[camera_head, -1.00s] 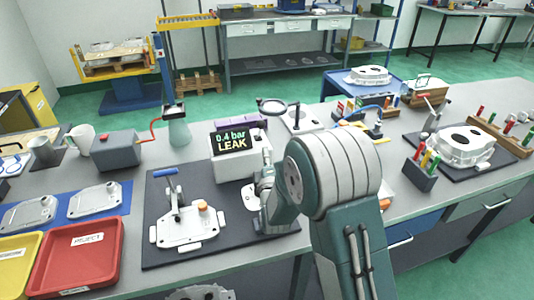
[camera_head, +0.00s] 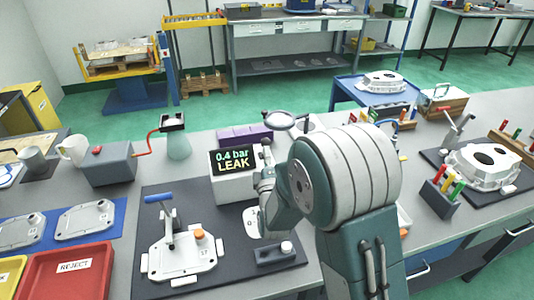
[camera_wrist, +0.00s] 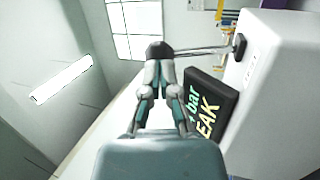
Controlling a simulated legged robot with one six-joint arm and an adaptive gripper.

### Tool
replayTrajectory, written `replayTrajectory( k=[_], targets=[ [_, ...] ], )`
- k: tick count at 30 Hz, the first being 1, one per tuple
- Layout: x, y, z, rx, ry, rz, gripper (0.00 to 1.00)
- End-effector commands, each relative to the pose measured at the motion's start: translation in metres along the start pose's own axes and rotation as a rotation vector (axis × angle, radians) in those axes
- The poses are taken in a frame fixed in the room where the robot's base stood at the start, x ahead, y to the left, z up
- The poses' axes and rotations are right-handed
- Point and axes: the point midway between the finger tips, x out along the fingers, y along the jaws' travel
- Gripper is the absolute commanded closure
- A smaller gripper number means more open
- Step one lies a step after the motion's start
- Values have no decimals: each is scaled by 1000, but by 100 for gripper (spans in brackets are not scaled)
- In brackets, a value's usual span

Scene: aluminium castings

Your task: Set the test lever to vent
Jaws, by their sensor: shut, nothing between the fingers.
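The tester, a white box (camera_head: 225,190), has a dark display (camera_head: 233,160) reading "0.4 bar LEAK". In the wrist view, the test lever is a thin grey rod (camera_wrist: 205,49) running from a dark pivot on the box's side to a black knob (camera_wrist: 158,49). My gripper (camera_wrist: 160,72) is shut and empty, its fingertips right at the knob; whether they touch it I cannot tell. In the head view my gripper (camera_head: 265,163) is beside the tester's right side, and my arm hides much of that side. No vent marking is readable.
A casting (camera_head: 183,258) sits on the dark mat under a blue-handled clamp. A small dark block with a white knob (camera_head: 287,247) lies near my arm. A red REJECT tray (camera_head: 40,285) is at left. A magnifier (camera_head: 279,121) stands behind the tester.

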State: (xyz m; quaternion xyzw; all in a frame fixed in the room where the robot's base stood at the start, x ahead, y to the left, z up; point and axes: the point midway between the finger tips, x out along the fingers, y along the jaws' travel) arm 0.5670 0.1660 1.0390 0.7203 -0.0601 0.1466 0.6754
Motion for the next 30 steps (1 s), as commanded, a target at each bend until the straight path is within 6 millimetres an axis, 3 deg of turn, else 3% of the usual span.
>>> replayTrajectory(
  k=[14, 30],
  targets=[
    [11, 7, -1, -14, -1, -100, 100],
    [55, 13, -8, -77, 0, -505, 100]
  ],
)
